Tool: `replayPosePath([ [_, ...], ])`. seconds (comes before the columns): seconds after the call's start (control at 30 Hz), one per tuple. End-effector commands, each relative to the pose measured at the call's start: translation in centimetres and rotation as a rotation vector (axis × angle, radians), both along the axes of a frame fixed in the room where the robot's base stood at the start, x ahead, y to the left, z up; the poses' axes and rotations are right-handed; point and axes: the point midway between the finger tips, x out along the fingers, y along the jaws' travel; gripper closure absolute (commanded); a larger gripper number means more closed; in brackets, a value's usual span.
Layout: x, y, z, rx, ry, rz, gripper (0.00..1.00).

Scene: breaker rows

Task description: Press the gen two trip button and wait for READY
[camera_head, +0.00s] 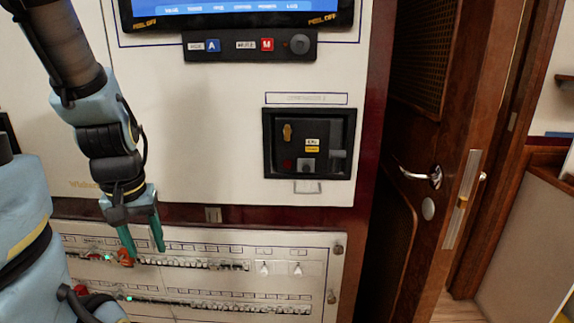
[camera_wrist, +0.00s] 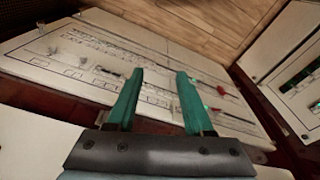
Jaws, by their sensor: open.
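A black recessed breaker unit (camera_head: 310,143) sits on the white cabinet front at right in the head view, under a framed label that looks like a generator name but is too small to read surely. It carries a yellow handle (camera_head: 287,132), a dark red button (camera_head: 286,165), a grey button (camera_head: 306,166) and a small white and yellow label (camera_head: 312,145). I cannot tell which button is the trip button, and I can read no READY sign. My gripper (camera_head: 146,254) is open and empty, left of and below the unit, before the lower panel. Its teal fingers also show in the wrist view (camera_wrist: 160,75).
The lower breaker panel (camera_head: 295,285) has rows of small switches, green lights and red parts. A screen (camera_head: 235,12) and a strip with A and M buttons (camera_head: 250,46) are above. A wooden door (camera_head: 440,100) stands at right. Space before the unit looks clear.

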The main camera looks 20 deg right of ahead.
Motion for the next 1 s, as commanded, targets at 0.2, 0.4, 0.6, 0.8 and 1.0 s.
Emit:
replayPosePath([
  [0.2, 0.00, 0.00, 0.00, 0.000, 0.000, 0.000, 0.74],
  [0.4, 0.00, 0.00, 0.00, 0.000, 0.000, 0.000, 0.96],
  [0.6, 0.00, 0.00, 0.00, 0.000, 0.000, 0.000, 1.00],
  [0.8, 0.00, 0.00, 0.00, 0.000, 0.000, 0.000, 1.00],
  [1.0, 0.00, 0.00, 0.00, 0.000, 0.000, 0.000, 1.00],
])
